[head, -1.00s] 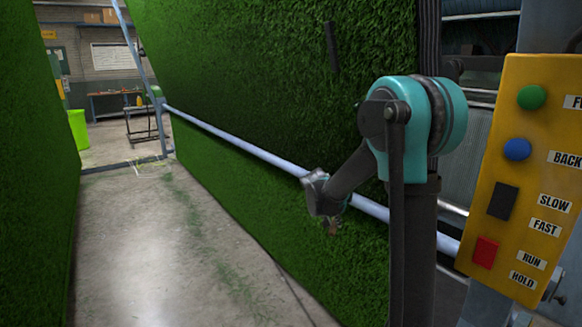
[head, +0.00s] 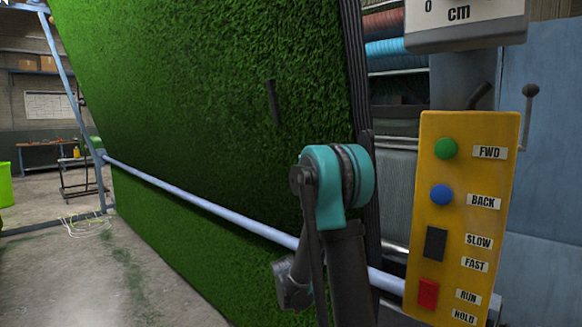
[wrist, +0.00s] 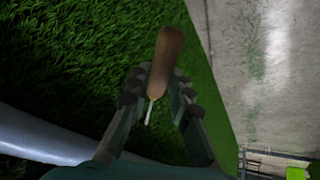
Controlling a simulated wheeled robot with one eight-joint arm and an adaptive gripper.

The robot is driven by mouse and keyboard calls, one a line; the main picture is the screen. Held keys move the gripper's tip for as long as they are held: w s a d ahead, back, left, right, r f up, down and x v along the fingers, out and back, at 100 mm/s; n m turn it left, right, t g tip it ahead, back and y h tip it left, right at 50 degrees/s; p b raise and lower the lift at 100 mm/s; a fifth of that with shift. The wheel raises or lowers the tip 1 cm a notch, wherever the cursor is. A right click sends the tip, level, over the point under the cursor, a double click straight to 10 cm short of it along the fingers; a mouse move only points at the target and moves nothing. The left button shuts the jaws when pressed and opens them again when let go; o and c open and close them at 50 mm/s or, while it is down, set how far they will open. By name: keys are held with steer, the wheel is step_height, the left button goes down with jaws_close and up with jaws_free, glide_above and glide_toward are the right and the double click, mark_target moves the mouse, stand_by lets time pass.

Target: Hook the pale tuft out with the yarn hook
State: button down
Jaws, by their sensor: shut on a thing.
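The yarn hook shows in the wrist view as a brown wooden handle (wrist: 166,58) with a thin pale metal shaft below it. My gripper (wrist: 161,84) is shut on the handle, a finger on each side. In the head view my gripper is mostly hidden behind my arm, low in front of the turf. The green turf sheet (head: 200,95) hangs as a tall sloping wall, and it fills the left of the wrist view (wrist: 70,60). I cannot make out a pale tuft in either view. The hook's tip is too small to tell.
A blue-grey rail (head: 200,197) runs along the turf; it also crosses the wrist view's lower left (wrist: 35,138). A dark narrow strip (head: 273,102) lies on the turf. A yellow button panel (head: 462,225) stands right of my arm. Concrete floor (head: 70,285) is open at left.

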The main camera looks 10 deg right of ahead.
stand_by(0.3)
steer(key=s+a+r+m+g+h, duration=0.1)
steer(key=s+a+r+m, duration=0.15)
steer(key=r, duration=0.85)
steer(key=s+a+r+m+g+h, duration=0.1)
steer(key=s+a+r+m, duration=0.15)
steer(key=r, duration=0.85)
steer(key=s+a+r+m+g+h, duration=0.1)
steer(key=s+a+r+m, duration=0.2)
steer(key=r, duration=0.7)
steer(key=w+d+r, duration=0.2)
steer(key=w+d, duration=0.2)
steer(key=w, duration=0.1)
steer(key=shift+d+r, duration=0.15)
steer(key=shift+d, duration=0.15)
steer(key=shift+w+d+r, duration=0.25)
steer(key=shift+w+d, duration=0.25)
steer(key=shift+d, duration=0.2)
steer(key=shift+w+d+r, duration=0.25)
steer(key=shift+w+d, duration=0.2)
steer(key=shift+d, duration=0.2)
steer(key=shift+f, duration=0.15)
steer(key=shift+w+d+f, duration=0.15)
steer(key=shift+d+f, duration=0.05)
steer(key=shift+f, duration=0.8)
steer(key=shift+f, duration=0.1)
